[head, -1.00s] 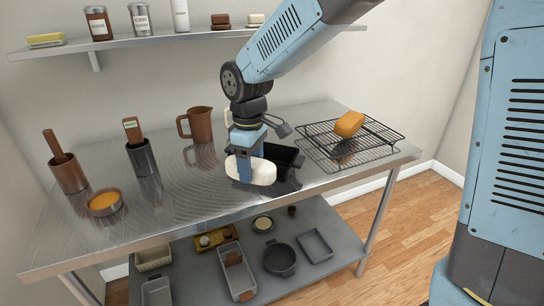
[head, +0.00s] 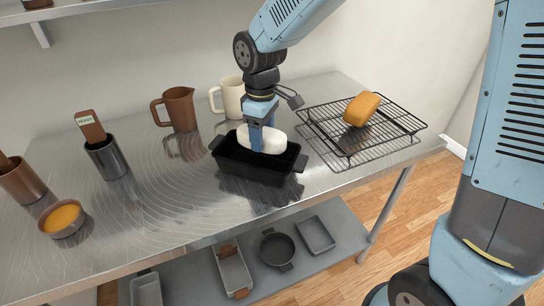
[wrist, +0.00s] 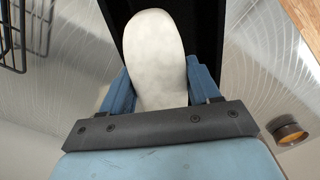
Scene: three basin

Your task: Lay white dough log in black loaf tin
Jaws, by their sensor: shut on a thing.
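The white dough log (head: 272,141) is held in my gripper (head: 262,140), whose blue fingers are shut on its sides. The black loaf tin (head: 258,168) stands on the steel table under the log. The log is over the tin's opening, lengthwise with it, its lower side near or below the far rim; I cannot tell whether it touches the tin floor. In the wrist view the log (wrist: 155,55) lies between the fingers, with the dark tin (wrist: 205,35) behind it.
A wire rack (head: 350,130) with a golden loaf (head: 361,109) is to the right. A brown jug (head: 179,108) and a cream mug (head: 229,97) stand behind the tin. A black canister (head: 107,158) and an orange-filled bowl (head: 62,219) are to the left.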

